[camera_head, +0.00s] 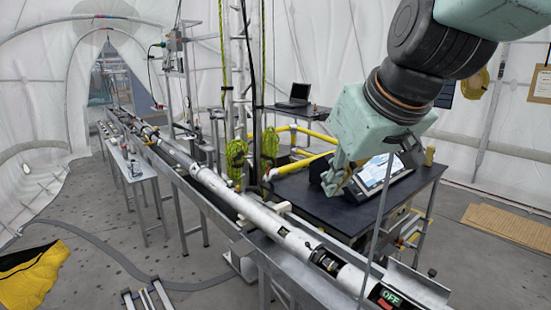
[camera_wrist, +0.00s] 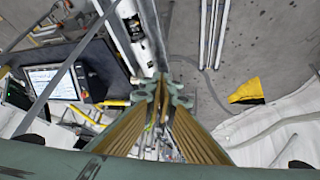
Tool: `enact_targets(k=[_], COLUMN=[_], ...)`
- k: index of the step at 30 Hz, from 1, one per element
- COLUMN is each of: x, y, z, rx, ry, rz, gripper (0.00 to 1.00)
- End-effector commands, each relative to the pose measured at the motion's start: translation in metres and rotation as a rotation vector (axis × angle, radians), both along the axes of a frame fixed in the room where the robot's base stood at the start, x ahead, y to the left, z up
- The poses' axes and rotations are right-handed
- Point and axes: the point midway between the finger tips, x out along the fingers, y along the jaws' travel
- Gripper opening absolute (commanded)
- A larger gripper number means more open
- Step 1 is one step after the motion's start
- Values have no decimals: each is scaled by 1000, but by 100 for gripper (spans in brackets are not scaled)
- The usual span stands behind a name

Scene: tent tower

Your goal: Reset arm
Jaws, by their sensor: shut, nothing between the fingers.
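My gripper (camera_head: 334,184) is teal and hangs from my arm at the right of the head view, over the dark table. In the wrist view its fingertips (camera_wrist: 163,88) meet at the middle of the picture, with nothing between them. It is shut and empty. In the head view it appears in front of a screen, apart from the long white pipe; its exact height above the table cannot be told.
A long white pipe (camera_head: 230,195) lies in a metal trough through the tent. A black table (camera_head: 315,208) carries a lit tablet (camera_head: 380,171). A thin upright rod (camera_head: 377,225) stands near my gripper. Yellow rails (camera_head: 300,163) and a yellow cloth (camera_head: 32,280) also show.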

Motion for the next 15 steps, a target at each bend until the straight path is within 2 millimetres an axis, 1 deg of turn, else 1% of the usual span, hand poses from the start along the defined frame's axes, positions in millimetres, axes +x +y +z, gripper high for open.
enact_targets(k=[1, 3, 5, 6, 15], x=[-14, -32, -47, -58, -137], y=[-5, -12, -17, -20, -47], z=[-4, -10, -15, -18, -47], rx=[2, 5, 8, 9, 13], ry=[12, 33, 50, 63, 149], rz=[-13, -33, -51, -63, -162], gripper=[0, 0, 0, 0, 0])
